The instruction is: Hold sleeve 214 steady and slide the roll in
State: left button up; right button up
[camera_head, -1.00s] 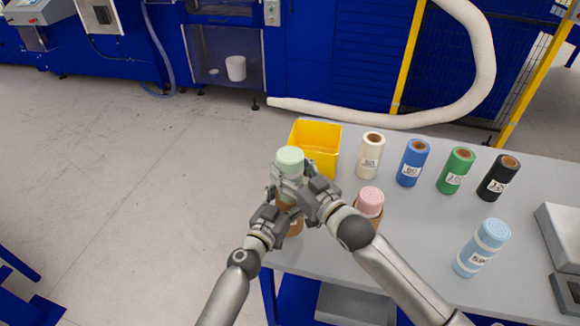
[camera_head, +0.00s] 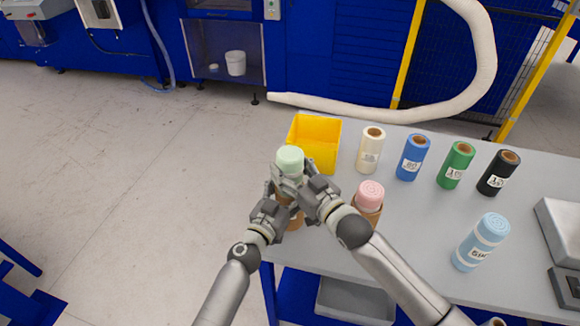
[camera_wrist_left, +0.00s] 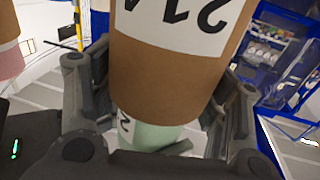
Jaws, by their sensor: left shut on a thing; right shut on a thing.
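The brown sleeve (camera_head: 294,219) stands upright at the table's left front corner. Its label 214 shows upside down in the left wrist view (camera_wrist_left: 175,70). My left gripper (camera_head: 272,212) is shut around the sleeve, one finger on each side. The pale green roll (camera_head: 290,158) is upright above the sleeve, in line with it. My right gripper (camera_head: 303,190) is shut on the roll. In the left wrist view the green roll (camera_wrist_left: 150,136) meets the sleeve's mouth; how far it sits inside is hidden.
A yellow bin (camera_head: 316,138) stands just behind. A pink roll (camera_head: 370,194) in a brown sleeve stands close right. White (camera_head: 370,150), blue (camera_head: 411,157), green (camera_head: 456,165) and black (camera_head: 498,173) rolls line the back. A light blue roll (camera_head: 481,242) stands at right.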

aim_at(298, 181)
jog(key=shift+f, duration=1.15)
jog(key=o, duration=1.1)
jog(key=shift+f, duration=0.15)
jog(key=shift+s, duration=0.1)
jog(key=shift+s+a+f, duration=0.1)
jog(key=shift+f, duration=0.1)
jog(key=shift+s+d+r, duration=0.8)
jog(key=shift+s+d, duration=0.2)
jog(key=shift+s, duration=0.05)
jog(key=shift+s+d+r, duration=0.5)
jog(key=shift+s+d, duration=0.1)
jog(key=shift+s, duration=0.2)
jog(key=shift+s+d+r, duration=0.5)
jog(key=shift+s+d, duration=0.05)
jog(key=shift+s, duration=0.25)
